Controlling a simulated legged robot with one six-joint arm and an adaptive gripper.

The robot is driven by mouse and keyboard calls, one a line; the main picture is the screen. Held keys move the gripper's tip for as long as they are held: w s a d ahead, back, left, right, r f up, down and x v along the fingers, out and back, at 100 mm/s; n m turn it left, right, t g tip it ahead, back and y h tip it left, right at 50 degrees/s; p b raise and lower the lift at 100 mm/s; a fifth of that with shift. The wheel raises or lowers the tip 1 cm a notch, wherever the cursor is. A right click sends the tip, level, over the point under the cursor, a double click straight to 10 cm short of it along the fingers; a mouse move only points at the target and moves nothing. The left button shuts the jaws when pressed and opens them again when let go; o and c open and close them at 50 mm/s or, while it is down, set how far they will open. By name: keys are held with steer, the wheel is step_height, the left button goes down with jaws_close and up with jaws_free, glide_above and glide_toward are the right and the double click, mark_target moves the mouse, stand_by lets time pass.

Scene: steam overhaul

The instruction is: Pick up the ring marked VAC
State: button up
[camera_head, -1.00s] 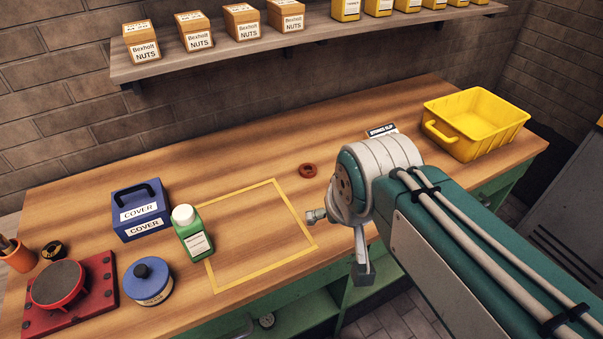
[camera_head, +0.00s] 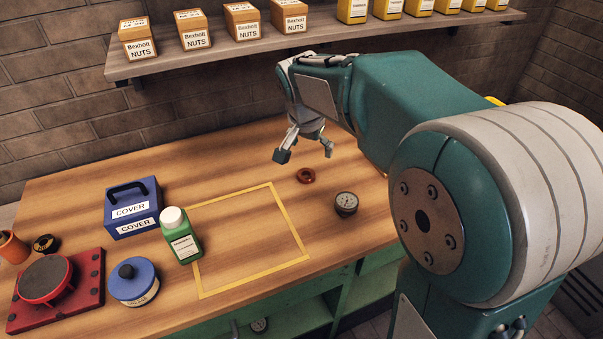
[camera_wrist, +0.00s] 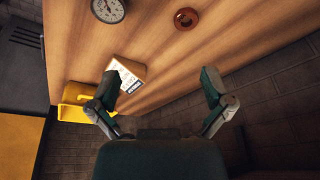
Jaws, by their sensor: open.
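A small red-brown ring (camera_head: 306,176) lies flat on the wooden bench, right of the yellow taped rectangle. It also shows at the top of the wrist view (camera_wrist: 186,18). I cannot read any marking on it. My gripper (camera_head: 305,152) is open and empty, with its fingers pointing down, and appears just above the ring in the head view. In the wrist view the spread fingers (camera_wrist: 160,84) are well apart from the ring, which lies beyond them.
A green bottle (camera_head: 181,236), a blue COVER box (camera_head: 133,208) and a blue lidded tin (camera_head: 133,281) are to the left. A shelf (camera_head: 230,54) with boxes runs behind. A yellow bin (camera_wrist: 72,112) and label card (camera_wrist: 125,72) show in the wrist view.

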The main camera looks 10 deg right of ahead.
steer(key=w+f+m, duration=0.3)
steer(key=w+f, duration=0.3)
steer(key=w, duration=0.1)
steer(key=m+g+h, duration=0.1)
glide_toward(306, 177)
steer(key=shift+d+f, duration=0.6)
steer(key=shift+f, duration=0.25)
steer(key=x, duration=0.5)
steer(key=shift+w+a+f, duration=0.15)
steer(key=shift+a+f, duration=0.05)
steer(key=shift+f, duration=0.2)
steer(key=c, duration=1.2)
